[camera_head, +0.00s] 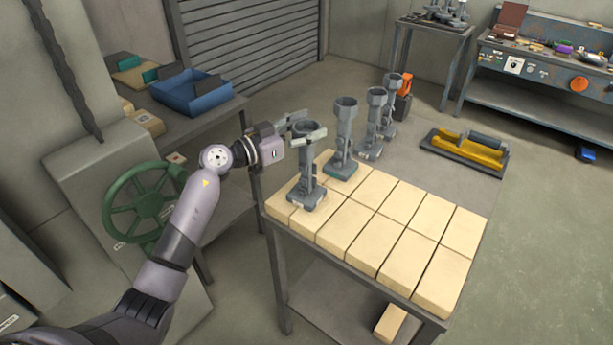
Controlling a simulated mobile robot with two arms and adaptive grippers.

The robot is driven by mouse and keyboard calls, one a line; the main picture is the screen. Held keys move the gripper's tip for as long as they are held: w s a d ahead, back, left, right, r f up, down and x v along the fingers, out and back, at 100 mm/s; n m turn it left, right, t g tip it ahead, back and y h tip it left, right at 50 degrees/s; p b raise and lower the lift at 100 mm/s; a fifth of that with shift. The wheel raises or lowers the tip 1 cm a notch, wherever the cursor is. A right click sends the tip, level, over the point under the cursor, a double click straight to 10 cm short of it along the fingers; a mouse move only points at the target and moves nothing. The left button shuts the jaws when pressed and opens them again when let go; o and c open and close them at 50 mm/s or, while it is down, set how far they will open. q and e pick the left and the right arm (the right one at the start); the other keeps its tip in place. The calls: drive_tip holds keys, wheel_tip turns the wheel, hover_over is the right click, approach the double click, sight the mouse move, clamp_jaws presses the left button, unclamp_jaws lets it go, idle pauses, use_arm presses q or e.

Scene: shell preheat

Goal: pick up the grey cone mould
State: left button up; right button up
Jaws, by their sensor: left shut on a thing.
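Several grey cone moulds, each a tall stem with a cup-like top and a square foot, stand in a row along the back left of the table. My left gripper (306,131) comes in from the left and is shut on the nearest grey cone mould (307,170), just below its rim. That mould is upright, with its foot on or very close to the pale bricks. The second mould (344,138) stands just behind, with others (376,125) beyond it. My right gripper is not in view.
Pale bricks (408,206) cover the near part of the table, clear on top to the right of the moulds. A yellow-and-grey device (466,149) lies at the table's far right. A green handwheel (143,203) and a blue tray (192,93) are at left.

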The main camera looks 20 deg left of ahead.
use_arm(q)
clamp_jaws()
drive_tip(key=shift+r, duration=0.15)
idle(0.4)
